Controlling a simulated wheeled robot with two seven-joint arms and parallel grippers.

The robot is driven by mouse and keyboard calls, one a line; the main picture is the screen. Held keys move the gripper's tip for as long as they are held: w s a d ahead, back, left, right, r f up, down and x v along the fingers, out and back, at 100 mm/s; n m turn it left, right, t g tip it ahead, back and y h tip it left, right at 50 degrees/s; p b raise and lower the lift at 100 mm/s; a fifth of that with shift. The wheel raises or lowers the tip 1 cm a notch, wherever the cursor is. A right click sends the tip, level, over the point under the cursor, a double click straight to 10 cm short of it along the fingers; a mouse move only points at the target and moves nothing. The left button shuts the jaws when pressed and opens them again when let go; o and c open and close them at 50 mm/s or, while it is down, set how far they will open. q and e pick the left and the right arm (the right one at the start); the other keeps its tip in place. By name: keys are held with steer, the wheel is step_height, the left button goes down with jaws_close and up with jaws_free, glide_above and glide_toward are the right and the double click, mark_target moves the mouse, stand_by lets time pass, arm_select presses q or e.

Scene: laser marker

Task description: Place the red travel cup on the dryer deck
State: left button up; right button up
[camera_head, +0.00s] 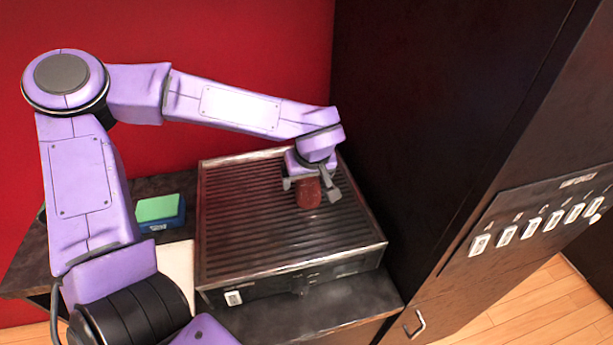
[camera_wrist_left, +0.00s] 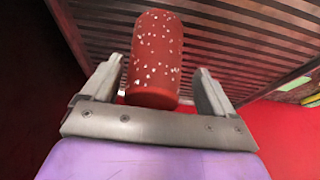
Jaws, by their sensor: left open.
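The red travel cup (camera_head: 309,193) stands on the ribbed dryer deck (camera_head: 240,225), towards its right side. In the left wrist view the cup (camera_wrist_left: 156,58) is red with pale speckles, and the deck's slats (camera_wrist_left: 235,40) show behind it. My left gripper (camera_head: 312,190) is at the cup, with one finger on each side. In the left wrist view the left gripper (camera_wrist_left: 162,88) is open, and a gap shows between the cup and the right finger. Whether the left finger touches the cup is hard to tell. My right gripper is not in view.
A blue box with a green top (camera_head: 160,212) sits left of the deck on the dark counter (camera_head: 345,300). A tall dark cabinet (camera_head: 430,110) with a row of labelled switches (camera_head: 535,228) stands close on the right. A red wall (camera_head: 250,45) is behind.

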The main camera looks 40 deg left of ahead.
arm_select(q)
steer(key=b+v, duration=0.1)
steer(key=v, duration=1.1)
steer(key=shift+s+d+r, duration=0.1)
